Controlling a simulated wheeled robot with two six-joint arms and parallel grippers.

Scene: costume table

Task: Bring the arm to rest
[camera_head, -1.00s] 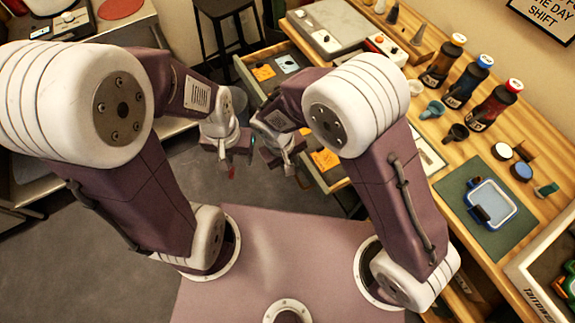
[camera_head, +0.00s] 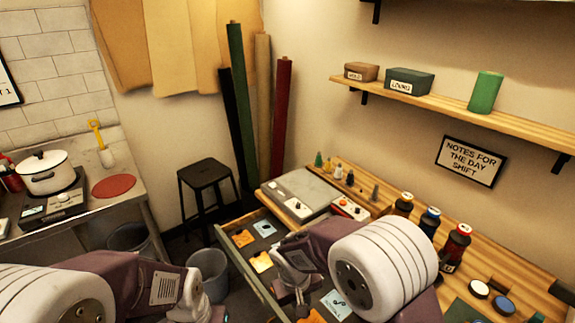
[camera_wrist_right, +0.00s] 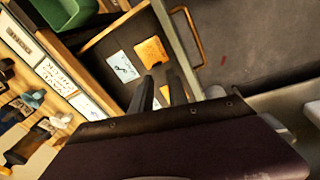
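My right arm (camera_head: 385,270) reaches in from the lower right of the head view, its wrist over the open drawer (camera_head: 243,275). In the right wrist view my right gripper (camera_wrist_right: 161,85) shows two dark fingers with a gap between them and nothing held. Beyond the fingertips lie an orange card (camera_wrist_right: 151,51) and a pale blue card (camera_wrist_right: 123,66) in the drawer. My left arm (camera_head: 95,285) comes in from the lower left; its wrist reaches the bottom edge of the head view, and its gripper is cut off there.
The wooden bench (camera_head: 500,258) at right carries bottles (camera_head: 455,248), a grey-topped device (camera_head: 302,194) and small jars. A black stool (camera_head: 206,180) and grey bins (camera_head: 208,272) stand behind the arms. A white pot (camera_head: 43,172) sits on the left counter. A shelf (camera_head: 460,116) hangs above.

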